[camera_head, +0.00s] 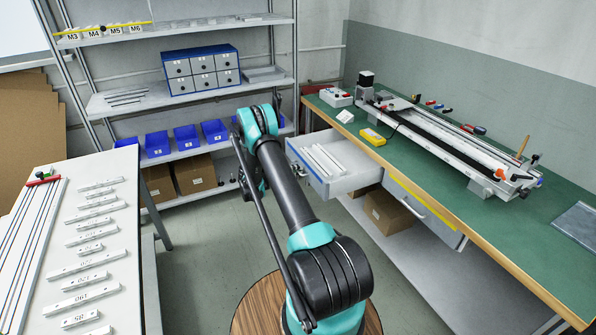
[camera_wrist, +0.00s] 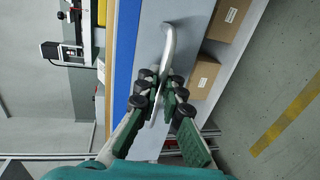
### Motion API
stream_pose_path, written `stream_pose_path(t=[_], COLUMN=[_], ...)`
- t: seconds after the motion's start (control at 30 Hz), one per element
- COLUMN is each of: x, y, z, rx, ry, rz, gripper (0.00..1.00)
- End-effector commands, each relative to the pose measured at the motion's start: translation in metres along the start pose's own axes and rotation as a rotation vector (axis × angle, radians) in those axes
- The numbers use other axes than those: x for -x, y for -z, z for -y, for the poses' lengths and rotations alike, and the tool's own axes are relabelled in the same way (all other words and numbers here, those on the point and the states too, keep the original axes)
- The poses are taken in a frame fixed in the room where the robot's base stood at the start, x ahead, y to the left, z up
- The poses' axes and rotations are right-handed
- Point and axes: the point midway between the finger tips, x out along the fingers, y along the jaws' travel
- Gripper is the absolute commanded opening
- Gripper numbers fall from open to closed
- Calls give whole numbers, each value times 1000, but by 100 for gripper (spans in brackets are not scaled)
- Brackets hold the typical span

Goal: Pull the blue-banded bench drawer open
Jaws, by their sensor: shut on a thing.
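The blue-banded drawer (camera_head: 350,184) stands partly pulled out of the green-topped bench, with several pale strips (camera_head: 322,161) lying inside. Its front shows in the wrist view as a grey panel (camera_wrist: 150,45) with a blue band (camera_wrist: 124,70) along one edge. A curved light-grey handle (camera_wrist: 168,42) stands off that front. My gripper (camera_wrist: 162,88) is shut around the handle near one end, with dark pads on both sides of it. In the head view my gripper (camera_head: 298,170) is small at the drawer front, partly hidden by the drawer and my arm.
A yellow-banded drawer (camera_head: 425,207) beside it is shut. Cardboard boxes (camera_head: 388,210) stand on the shelf below. A long gantry rig (camera_head: 450,140) and a yellow device (camera_head: 373,137) sit on the bench top (camera_head: 540,225). A white table (camera_head: 140,250) is at left; floor between is clear.

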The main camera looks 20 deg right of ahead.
Motion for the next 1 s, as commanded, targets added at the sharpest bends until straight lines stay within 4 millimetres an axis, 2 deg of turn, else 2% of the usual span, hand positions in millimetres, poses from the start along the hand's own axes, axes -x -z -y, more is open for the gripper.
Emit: stream_pose_path(t=[0.07,0.1,0.17,0.43,0.57,0.67,1.0], x=[0,0,0,0,7,21,88], y=[0,0,0,0,1,1,1], z=[0,0,0,0,0,0,0], rx=[0,0,0,0,0,0,1], ry=[1,1,0,0,0,0,0], rz=[-1,-1,-1,-1,-2,-2,-3], gripper=[0,11,17,17,17,17,17])
